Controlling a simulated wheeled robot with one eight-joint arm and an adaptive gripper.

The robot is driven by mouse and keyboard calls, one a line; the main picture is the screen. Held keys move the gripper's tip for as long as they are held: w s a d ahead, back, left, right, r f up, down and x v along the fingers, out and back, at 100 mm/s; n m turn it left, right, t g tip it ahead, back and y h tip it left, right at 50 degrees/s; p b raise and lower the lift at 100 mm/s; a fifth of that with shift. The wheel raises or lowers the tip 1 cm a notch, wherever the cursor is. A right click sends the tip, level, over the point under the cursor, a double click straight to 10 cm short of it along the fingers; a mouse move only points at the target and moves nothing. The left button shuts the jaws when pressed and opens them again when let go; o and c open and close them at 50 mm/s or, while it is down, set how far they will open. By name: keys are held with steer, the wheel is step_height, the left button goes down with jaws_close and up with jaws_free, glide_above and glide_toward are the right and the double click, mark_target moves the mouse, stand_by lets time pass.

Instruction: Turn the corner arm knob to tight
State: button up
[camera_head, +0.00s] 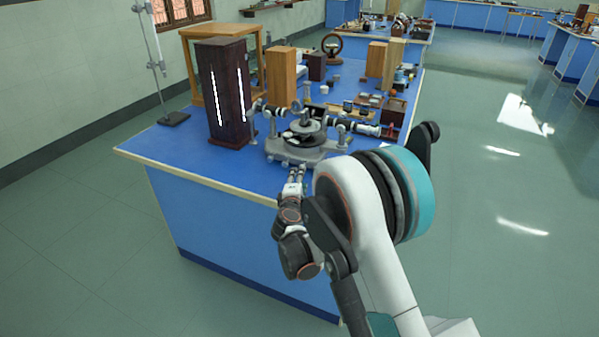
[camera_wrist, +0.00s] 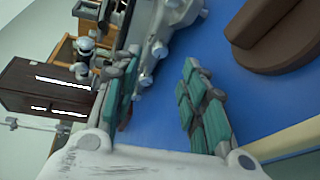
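The grey spectrometer (camera_head: 295,150) stands near the front edge of the blue bench, with a round table at its centre and a telescope tube (camera_head: 360,127) reaching right. My gripper (camera_head: 297,172) is just in front of its base. In the wrist view my gripper (camera_wrist: 160,66) is open, with teal-padded fingers apart. A small pale knob (camera_wrist: 147,79) shows between the fingers, close to the left finger, and another knob (camera_wrist: 160,49) sits beyond it on the spectrometer's grey base (camera_wrist: 160,20). I cannot tell which is the corner arm knob, or whether a finger touches one.
A tall dark lamp box (camera_head: 222,95) with bright slits stands left of the spectrometer. Wooden blocks (camera_head: 281,77) and small boxes crowd the bench behind. A brown object (camera_wrist: 275,40) is at the wrist view's upper right. Bare blue bench top (camera_head: 190,160) lies at the front left.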

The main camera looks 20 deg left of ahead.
steer(key=a+m+h, duration=0.1)
steer(key=m, duration=0.2)
steer(key=a+r+m+h+p, duration=0.1)
steer(key=m, duration=0.2)
steer(key=s+a+r+m+h+p, duration=0.1)
steer(key=m, duration=0.3)
steer(key=shift+s+a+g+h, duration=0.1)
steer(key=shift+a+g+h, duration=0.05)
steer(key=shift+g+h, duration=0.2)
steer(key=m, duration=0.2)
steer(key=s+a+r+m+h+p, duration=0.1)
steer(key=m, duration=0.1)
steer(key=s+m+g+h, duration=0.1)
steer(key=m, duration=0.2)
steer(key=shift+s+a+r, duration=0.2)
steer(key=shift+a+r, duration=0.1)
steer(key=shift+a, duration=0.1)
steer(key=m, duration=0.2)
steer(key=s+m+h, duration=0.1)
steer(key=shift+s+a+r+g+p, duration=0.1)
steer(key=shift+a+r+g+p, duration=0.15)
steer(key=shift+p, duration=0.05)
steer(key=b+x, duration=0.4)
steer(key=x, duration=0.9)
steer(key=shift+w+d+f, duration=0.1)
steer(key=shift+w, duration=0.25)
jaws_close()
